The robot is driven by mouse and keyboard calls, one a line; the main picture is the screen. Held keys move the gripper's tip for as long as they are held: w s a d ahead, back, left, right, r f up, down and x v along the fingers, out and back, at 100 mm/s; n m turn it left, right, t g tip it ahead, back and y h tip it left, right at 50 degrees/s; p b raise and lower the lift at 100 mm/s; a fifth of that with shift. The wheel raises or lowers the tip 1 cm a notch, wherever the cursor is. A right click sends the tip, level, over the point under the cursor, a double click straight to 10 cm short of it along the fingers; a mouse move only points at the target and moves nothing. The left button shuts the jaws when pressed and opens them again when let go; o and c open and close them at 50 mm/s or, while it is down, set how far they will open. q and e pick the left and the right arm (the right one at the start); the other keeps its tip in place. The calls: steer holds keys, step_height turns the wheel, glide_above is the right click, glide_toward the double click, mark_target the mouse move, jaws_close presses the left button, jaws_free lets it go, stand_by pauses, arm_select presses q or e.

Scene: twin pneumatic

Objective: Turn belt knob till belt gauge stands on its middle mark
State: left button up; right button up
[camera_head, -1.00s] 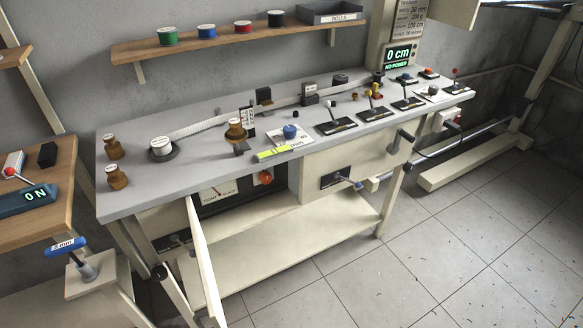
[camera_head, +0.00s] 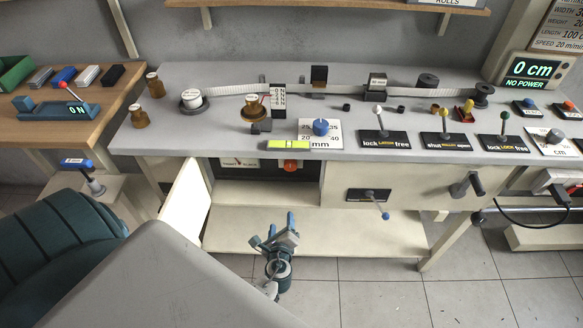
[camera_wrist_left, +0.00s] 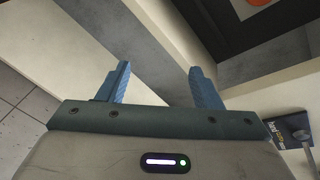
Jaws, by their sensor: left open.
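The belt knob, an orange-red round knob (camera_head: 290,166), sits in the dark recess under the bench top; its edge shows at the top of the left wrist view (camera_wrist_left: 258,3). The belt gauge, a white dial (camera_head: 238,162) marked tight and slack, is left of it, partly cut off by the bench edge. Its needle is too small to read. My left gripper (camera_head: 281,226) is below and in front of the knob, apart from it. Its blue fingers (camera_wrist_left: 160,78) are spread and empty. My right gripper is not in view.
An open cream door (camera_head: 188,205) stands left of the recess. A lower shelf (camera_head: 320,235) lies behind my left gripper. A blue-tipped lever (camera_head: 384,214) on a black plate sticks out at the right. The bench top (camera_head: 215,135) overhangs the recess.

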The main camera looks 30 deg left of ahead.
mark_target(290, 168)
arm_select(q)
steer(key=w+r+m+t+y, duration=0.1)
steer(key=w+r+m+t, duration=0.3)
steer(key=r, duration=0.7)
steer(key=shift+m+g+y, duration=0.3)
steer(key=shift+g+y, duration=0.1)
steer(key=p+x, duration=0.1)
steer(key=x, duration=0.5)
steer(key=p+x, duration=0.1)
steer(key=x, duration=0.2)
steer(key=shift+w+r+p, duration=0.25)
steer(key=shift+w+p, duration=0.1)
steer(key=shift+w, duration=0.1)
steer(key=shift+a, duration=0.1)
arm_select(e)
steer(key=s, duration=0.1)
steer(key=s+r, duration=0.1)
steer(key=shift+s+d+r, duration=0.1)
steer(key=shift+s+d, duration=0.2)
arm_select(q)
steer(key=shift+c, duration=0.5)
steer(key=c, duration=0.9)
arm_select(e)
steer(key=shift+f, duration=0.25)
